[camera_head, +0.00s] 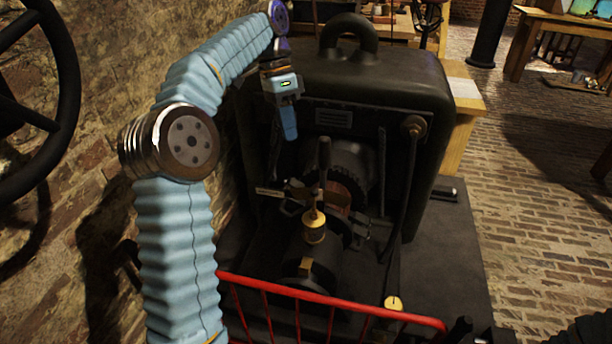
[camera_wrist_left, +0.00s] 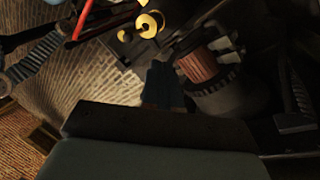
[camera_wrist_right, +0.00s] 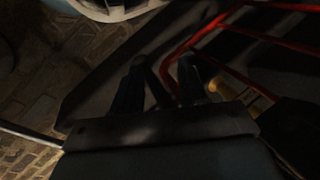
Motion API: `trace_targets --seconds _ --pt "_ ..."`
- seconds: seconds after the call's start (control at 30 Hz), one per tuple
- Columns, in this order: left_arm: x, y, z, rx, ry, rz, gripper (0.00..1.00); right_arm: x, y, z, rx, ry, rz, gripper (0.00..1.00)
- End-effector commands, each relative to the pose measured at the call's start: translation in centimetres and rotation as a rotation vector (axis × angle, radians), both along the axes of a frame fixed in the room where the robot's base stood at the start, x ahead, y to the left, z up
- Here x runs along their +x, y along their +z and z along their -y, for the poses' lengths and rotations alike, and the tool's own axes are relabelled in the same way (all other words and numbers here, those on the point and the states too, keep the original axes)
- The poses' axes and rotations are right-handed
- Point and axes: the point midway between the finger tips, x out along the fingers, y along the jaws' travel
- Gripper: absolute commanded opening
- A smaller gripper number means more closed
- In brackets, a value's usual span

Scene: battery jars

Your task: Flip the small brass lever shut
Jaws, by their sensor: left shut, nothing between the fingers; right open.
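The dark machine shows brass parts in the head view. A brass cup-shaped fitting (camera_head: 313,226) stands at the front of its mechanism, and a thin brass-coloured bar (camera_head: 269,192) sticks out left behind it. I cannot tell for sure which part is the small lever. Rounded brass pieces (camera_wrist_left: 149,24) also show at the top of the left wrist view. My left gripper (camera_head: 290,136) is shut and empty, pointing down above and behind the brass parts, apart from them. My right gripper (camera_wrist_right: 158,82) is open and empty near the red rail in the right wrist view.
A red rail (camera_head: 330,300) crosses in front of the mechanism. A dark upright lever (camera_head: 323,160) and a rod (camera_head: 408,190) rise beside the parts. The big dark housing (camera_head: 370,75) stands behind. A brass knob (camera_head: 393,303) is low in front. Brick floor lies open at right.

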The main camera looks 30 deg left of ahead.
Motion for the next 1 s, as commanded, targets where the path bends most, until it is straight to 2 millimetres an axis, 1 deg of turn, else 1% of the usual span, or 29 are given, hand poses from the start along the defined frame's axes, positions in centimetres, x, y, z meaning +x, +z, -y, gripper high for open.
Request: trace_targets --seconds 0.03,0.13,0.4,0.43,0.5,0.63,0.8,1.0 --pt "-0.2 -1.3 0.3 0.000 -0.001 -0.003 0.00 0.0 -0.9 0.0 -0.001 -0.001 -0.001 0.43" --pt "-0.6 -3.3 0.9 0.000 -0.002 -0.003 0.00 0.0 -1.7 0.1 -0.001 -0.002 0.000 0.43" --pt "-1.4 -8.4 2.6 0.000 0.000 -0.003 0.00 0.0 -3.1 0.1 -0.003 -0.006 0.001 0.43" --pt "-1.7 -8.1 3.2 0.000 -0.002 0.001 0.00 0.0 -3.1 0.2 -0.004 -0.006 0.001 0.43" --pt "-2.3 -8.1 4.2 -0.001 -0.002 0.002 0.00 0.0 -3.2 0.2 -0.005 -0.007 0.002 0.43" --pt "-2.9 -8.2 5.4 -0.001 -0.002 0.001 0.00 0.1 -3.3 0.3 -0.005 -0.009 0.002 0.43" --pt "-3.3 -8.2 6.0 -0.001 -0.001 0.001 0.00 0.1 -3.3 0.3 -0.006 -0.009 0.003 0.43" --pt "-3.3 -8.2 6.0 -0.001 0.000 0.001 0.00 0.1 -3.3 0.3 -0.006 -0.009 0.003 0.43"
